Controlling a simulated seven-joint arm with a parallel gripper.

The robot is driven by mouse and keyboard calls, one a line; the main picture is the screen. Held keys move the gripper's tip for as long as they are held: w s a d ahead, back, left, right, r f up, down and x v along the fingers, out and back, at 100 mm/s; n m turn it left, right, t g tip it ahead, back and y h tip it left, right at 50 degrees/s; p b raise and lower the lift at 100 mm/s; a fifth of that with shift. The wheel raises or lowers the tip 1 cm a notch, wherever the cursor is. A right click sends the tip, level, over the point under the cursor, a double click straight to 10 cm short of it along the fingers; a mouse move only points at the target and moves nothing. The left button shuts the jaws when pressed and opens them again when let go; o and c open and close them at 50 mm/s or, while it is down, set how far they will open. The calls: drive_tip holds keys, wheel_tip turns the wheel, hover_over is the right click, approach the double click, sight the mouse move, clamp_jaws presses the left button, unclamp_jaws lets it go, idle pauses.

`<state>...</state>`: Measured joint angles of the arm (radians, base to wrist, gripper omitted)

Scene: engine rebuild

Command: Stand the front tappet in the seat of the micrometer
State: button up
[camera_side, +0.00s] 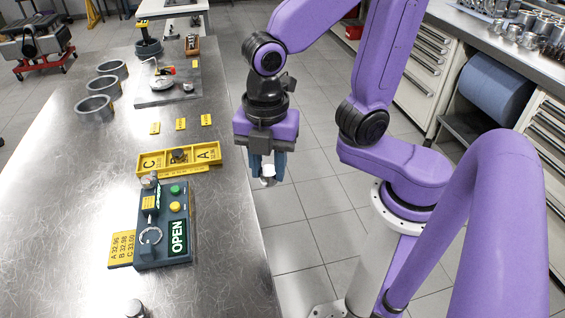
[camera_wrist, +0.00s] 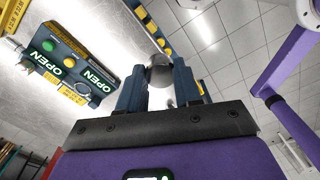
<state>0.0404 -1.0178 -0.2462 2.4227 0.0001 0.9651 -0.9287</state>
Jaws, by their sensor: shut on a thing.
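My gripper (camera_side: 267,178) hangs past the table's right edge in the side view, pointing down. It is shut on a small grey metal tappet (camera_wrist: 158,72), which shows between the fingertips in the wrist view and partly as a pale end in the side view (camera_side: 268,181). The micrometer (camera_side: 150,262) is a dark box on the table, left of my gripper, with a green and a yellow button, a lit OPEN display and a metal ring-shaped frame (camera_side: 150,236). Its seat is too small to make out. Another metal cylinder (camera_side: 135,309) stands at the picture's bottom edge.
A yellow tray (camera_side: 150,164) marked C, B and A lies behind the micrometer, with a dark part in its middle. A yellow size card (camera_side: 121,247) lies left of the micrometer. Metal rings (camera_side: 95,108) and a gauge plate (camera_side: 168,88) stand farther back.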

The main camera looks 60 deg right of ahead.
drive_tip(key=w+a+f, duration=0.3)
drive_tip(key=w+a, duration=0.5)
drive_tip(key=w, duration=0.1)
drive_tip(key=w+a+f, duration=0.2)
drive_tip(key=w+a, duration=0.6)
drive_tip(key=w, duration=0.1)
drive_tip(key=shift+w+a+f, duration=0.1)
drive_tip(key=shift+f, duration=1.5)
drive_tip(key=shift+w+a+f, duration=0.1)
drive_tip(key=shift+f, duration=1.45)
drive_tip(key=o, duration=1.1)
wheel_tip(320, 180, up, 17)
drive_tip(key=shift+r, duration=0.2)
